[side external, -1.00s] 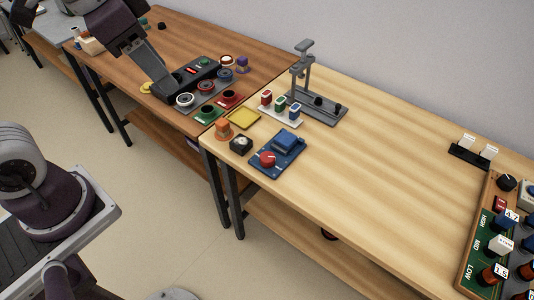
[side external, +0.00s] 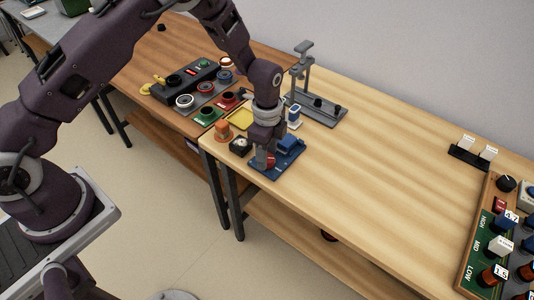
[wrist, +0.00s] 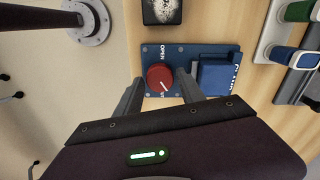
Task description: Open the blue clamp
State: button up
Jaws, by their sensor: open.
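The blue clamp (side external: 289,153) is a blue plate on the light wood table with a round red knob and a raised blue block. In the wrist view the red knob (wrist: 160,78) has a white pointer line aimed to the lower right, and the word OPEN is printed above it. The blue block (wrist: 217,74) is to the knob's right. My gripper (side external: 265,163) is low over the plate at the knob. In the wrist view my open fingers (wrist: 160,100) stand on the left and right of the knob, with gaps. Contact cannot be told.
A black box with a round dial (side external: 240,147), an orange knob (side external: 222,130) and a yellow tray (side external: 241,119) are close on the left. A grey stand (side external: 301,75) is behind.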

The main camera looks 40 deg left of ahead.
jog(key=shift+f, duration=0.3)
grip_shut()
